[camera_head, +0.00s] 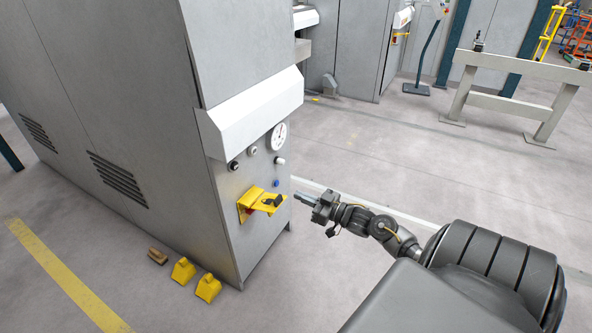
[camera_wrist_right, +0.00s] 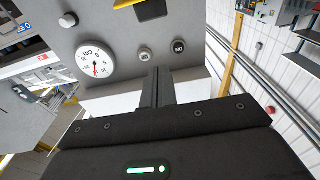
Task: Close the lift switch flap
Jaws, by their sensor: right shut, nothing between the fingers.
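The yellow lift switch flap (camera_head: 268,201) sticks out from its yellow housing on the narrow end face of the grey machine, below a row of knobs. It appears open, with a black part on it. My right gripper (camera_head: 298,197) is just right of the flap in the head view, fingers pointing at it; I cannot tell whether they touch. In the right wrist view my gripper's fingers (camera_wrist_right: 156,84) are shut together and empty. A bit of yellow with a black part (camera_wrist_right: 148,9) shows at the top edge there. My left gripper is not in view.
A round dial (camera_head: 279,136), several knobs and a blue button (camera_head: 276,183) sit above the flap. Yellow foot pedals (camera_head: 183,270) stand on the floor by the machine. A beige barrier (camera_head: 510,103) stands at the back right. The floor between is clear.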

